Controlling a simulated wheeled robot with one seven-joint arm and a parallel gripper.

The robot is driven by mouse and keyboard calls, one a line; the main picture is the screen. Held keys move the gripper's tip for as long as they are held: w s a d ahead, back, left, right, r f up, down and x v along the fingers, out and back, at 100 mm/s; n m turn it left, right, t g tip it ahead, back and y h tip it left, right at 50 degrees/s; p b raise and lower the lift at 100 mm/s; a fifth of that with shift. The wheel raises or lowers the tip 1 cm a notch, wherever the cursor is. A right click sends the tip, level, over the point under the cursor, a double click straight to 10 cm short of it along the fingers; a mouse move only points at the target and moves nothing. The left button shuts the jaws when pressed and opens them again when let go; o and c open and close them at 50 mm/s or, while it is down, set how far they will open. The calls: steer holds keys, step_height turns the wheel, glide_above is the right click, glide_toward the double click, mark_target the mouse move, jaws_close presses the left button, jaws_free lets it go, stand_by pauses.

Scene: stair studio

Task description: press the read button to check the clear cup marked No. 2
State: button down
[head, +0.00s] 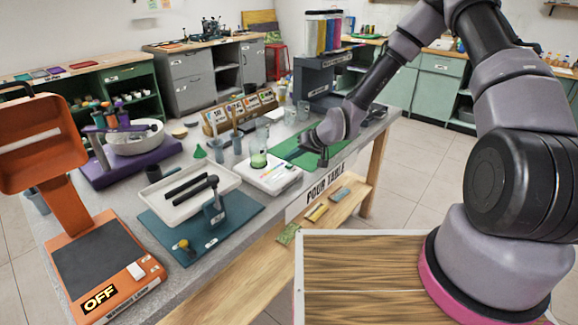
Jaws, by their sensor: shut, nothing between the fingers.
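A white flat device (283,183) with small coloured marks on its front part sits near the table's front edge. A clear cup with green liquid (259,159) stands on its back part. I cannot read a number on the cup, and no read button is clear at this size. My gripper (323,161) points down over the green mat, to the right of the device and apart from it. It is shut and empty. Its fingers are small and dark in this view.
A white tray (158,199) with black bars and a teal stand (217,228) lie to the left. The green mat (290,148) is mostly clear.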

mark_target(292, 169)
steer(key=shift+f, duration=0.1)
stand_by(0.3)
steer(key=shift+f, duration=0.3)
steer(key=shift+f, duration=0.45)
stand_by(0.7)
steer(key=shift+r, duration=0.9)
steer(key=shift+r, duration=2.5)
